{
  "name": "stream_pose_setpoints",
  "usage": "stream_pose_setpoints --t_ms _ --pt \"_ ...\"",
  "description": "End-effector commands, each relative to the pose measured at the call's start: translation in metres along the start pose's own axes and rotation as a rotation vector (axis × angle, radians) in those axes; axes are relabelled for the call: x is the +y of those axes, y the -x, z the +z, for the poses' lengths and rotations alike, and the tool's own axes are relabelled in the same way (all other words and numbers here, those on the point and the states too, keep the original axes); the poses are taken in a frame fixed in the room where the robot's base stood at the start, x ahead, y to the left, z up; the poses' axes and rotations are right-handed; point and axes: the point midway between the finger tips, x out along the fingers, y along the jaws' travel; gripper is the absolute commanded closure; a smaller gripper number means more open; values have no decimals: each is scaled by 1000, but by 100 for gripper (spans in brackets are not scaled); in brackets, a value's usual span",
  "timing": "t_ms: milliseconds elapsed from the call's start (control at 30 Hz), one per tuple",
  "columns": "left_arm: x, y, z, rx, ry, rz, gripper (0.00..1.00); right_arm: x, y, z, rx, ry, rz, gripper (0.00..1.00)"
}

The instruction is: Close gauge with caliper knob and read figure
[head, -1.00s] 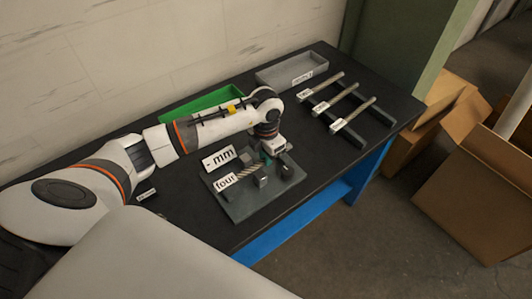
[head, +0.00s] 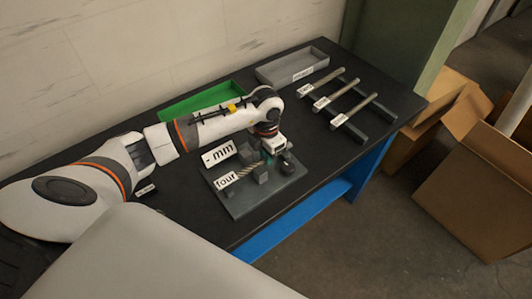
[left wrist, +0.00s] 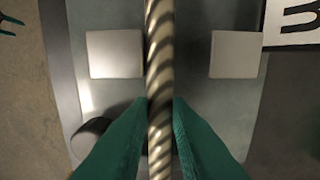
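The gauge is a grey plate (head: 238,208) on the bench with two grey jaw blocks (head: 262,173). Its sign (head: 218,154) reads "- mm". A dark round knob (head: 286,164) sits at its right side. A twisted metal rod (head: 247,172) with a label "four" (head: 227,181) passes between the blocks.
Three labelled rods (head: 352,109) lie on a dark rack at the right. A grey tray (head: 285,75) and a green tray (head: 185,107) stand at the back. Cardboard boxes (head: 475,200) are on the floor beyond the bench's right end.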

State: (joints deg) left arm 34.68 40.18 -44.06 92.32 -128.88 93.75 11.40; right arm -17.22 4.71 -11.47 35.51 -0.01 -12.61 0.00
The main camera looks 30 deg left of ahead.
Motion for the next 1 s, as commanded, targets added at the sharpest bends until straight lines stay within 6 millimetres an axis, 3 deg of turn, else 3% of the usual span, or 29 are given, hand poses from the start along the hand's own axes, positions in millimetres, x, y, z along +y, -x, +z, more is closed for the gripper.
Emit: stream_pose_setpoints --t_ms 33,133,533,1000 --pt "0 1 0 2 0 0 75 0 0 0 0 0 0 43" --pt "0 1 0 1 0 0 59 0 0 0 0 0 1 43" --pt "0 7 0 2 -1 -1 58 3 -4 0 0 -2 4 43" --pt "0 97 -1 5 -2 -3 58 4 -34 -2 -1 -2 4 43"
